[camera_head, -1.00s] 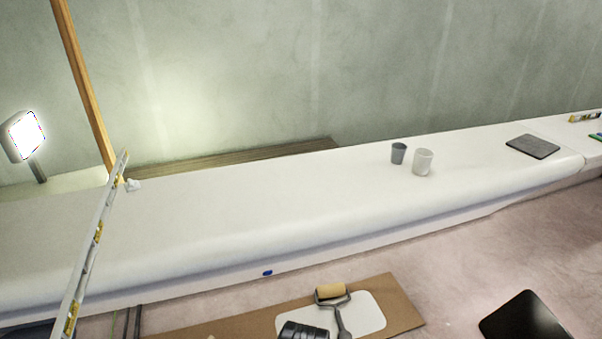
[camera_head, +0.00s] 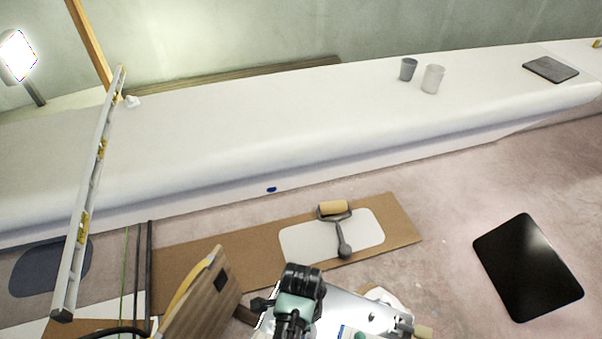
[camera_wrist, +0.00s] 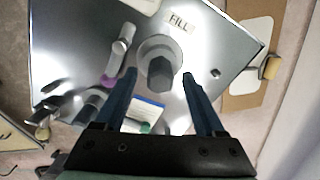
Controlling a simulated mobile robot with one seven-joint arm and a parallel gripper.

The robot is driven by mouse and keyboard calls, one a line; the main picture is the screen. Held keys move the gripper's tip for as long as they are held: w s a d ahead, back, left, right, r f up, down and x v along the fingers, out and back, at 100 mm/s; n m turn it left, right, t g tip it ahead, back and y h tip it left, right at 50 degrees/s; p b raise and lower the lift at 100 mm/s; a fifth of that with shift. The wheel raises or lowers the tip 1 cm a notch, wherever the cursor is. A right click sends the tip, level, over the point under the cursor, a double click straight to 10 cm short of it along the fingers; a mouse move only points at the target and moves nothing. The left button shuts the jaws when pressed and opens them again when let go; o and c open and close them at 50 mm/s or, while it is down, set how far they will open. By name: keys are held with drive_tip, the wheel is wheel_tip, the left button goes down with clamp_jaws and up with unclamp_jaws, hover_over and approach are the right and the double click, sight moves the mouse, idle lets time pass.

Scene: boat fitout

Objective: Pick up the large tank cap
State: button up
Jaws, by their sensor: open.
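In the wrist view, a dark grey faceted cap (camera_wrist: 160,74) sits on a round grey flange (camera_wrist: 158,44) on a shiny metal panel (camera_wrist: 75,32). A label reading "FILL" lies just beyond it. My gripper (camera_wrist: 159,76) is open, with one blue finger on each side of the cap's near part. I cannot tell whether the fingers touch it. In the head view, my arm reaches over the metal panel (camera_head: 345,307) at the bottom, and the cap cannot be made out there.
Metal fittings (camera_wrist: 118,52) stand left of the cap. A blue and white card (camera_wrist: 148,108) lies between the fingers. In the head view, a roller (camera_head: 335,210) lies on cardboard, a wooden board (camera_head: 205,295) stands left of my arm, and a black panel (camera_head: 527,267) lies right.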

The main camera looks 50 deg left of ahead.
drive_tip(key=shift+f, duration=0.6)
clamp_jaws()
wheel_tip(320, 180, up, 10)
drive_tip(key=shift+r+p, duration=0.1)
drive_tip(key=shift+p, duration=0.85)
